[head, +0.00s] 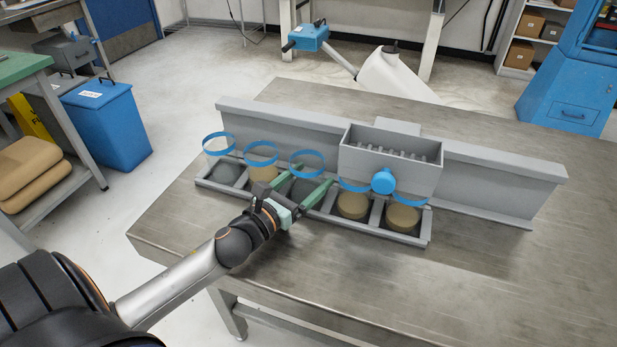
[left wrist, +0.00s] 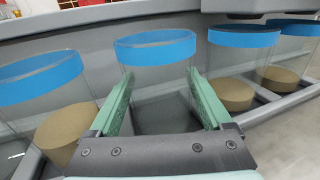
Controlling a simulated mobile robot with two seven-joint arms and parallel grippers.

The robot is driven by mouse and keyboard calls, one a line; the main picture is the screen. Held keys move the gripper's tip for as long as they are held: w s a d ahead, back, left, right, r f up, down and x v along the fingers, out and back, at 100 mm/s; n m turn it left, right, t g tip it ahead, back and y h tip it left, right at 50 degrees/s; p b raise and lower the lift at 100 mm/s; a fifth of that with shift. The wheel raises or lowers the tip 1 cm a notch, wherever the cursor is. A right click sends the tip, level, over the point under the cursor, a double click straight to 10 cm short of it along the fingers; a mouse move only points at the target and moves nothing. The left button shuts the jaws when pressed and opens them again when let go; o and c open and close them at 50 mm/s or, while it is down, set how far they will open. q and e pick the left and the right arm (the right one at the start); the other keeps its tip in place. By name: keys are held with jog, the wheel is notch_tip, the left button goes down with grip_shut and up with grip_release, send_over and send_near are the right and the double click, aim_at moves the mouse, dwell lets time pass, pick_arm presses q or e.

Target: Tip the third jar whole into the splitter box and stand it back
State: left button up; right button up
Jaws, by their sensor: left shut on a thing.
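Several clear jars with blue rims stand in a row in a grey rack (head: 330,215). The third jar (head: 308,163), in the middle, looks empty and stands upright in its slot. My left gripper (head: 316,187) has its green fingers on either side of this jar, shut on it; the left wrist view shows the jar (left wrist: 155,50) between the fingers. The second jar (head: 262,152) and the two on the right hold tan grains (head: 352,205). The first jar (head: 218,144) looks empty. My right gripper is not in view.
A long grey rail (head: 500,185) runs behind the rack and splitter box. The metal table (head: 460,290) is clear in front and to the right. A blue bin (head: 107,125) and a shelf with tan sacks (head: 30,165) stand on the left, off the table.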

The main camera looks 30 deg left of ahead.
aim_at(296, 190)
pick_arm(q)
jog(key=shift+f, duration=0.15)
dwell(0.4)
jog(key=o, duration=1.5)
jog(key=shift+s+a, duration=0.15)
jog(key=shift+s, duration=1.6)
jog(key=shift+s+a, duration=0.15)
jog(key=shift+s, duration=1.6)
